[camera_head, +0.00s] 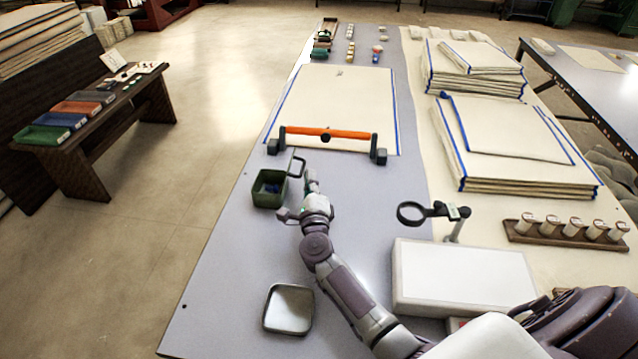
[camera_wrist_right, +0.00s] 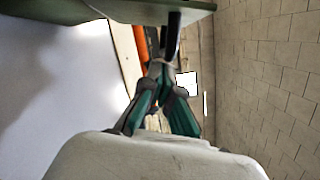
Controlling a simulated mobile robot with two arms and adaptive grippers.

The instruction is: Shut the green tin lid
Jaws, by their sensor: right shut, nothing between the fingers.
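The green tin (camera_head: 268,203) sits on the grey tabletop left of my right gripper, with something dark blue inside. Its lid (camera_head: 297,168) stands open, raised at the tin's right side. My right gripper (camera_head: 311,177) is shut and empty, just right of the lid. In the right wrist view the closed fingertips (camera_wrist_right: 160,66) point at a dark strip below a green panel (camera_wrist_right: 60,8), which looks like part of the tin or lid. I cannot tell whether they touch. My left gripper is not in view.
An orange bar (camera_head: 328,132) on dark posts stands behind the tin over a cream cloth (camera_head: 335,95). A magnifier (camera_head: 412,212) and a white box (camera_head: 460,277) are to the right. A square silver tray (camera_head: 289,309) lies nearer. The tabletop left of my arm is mostly clear.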

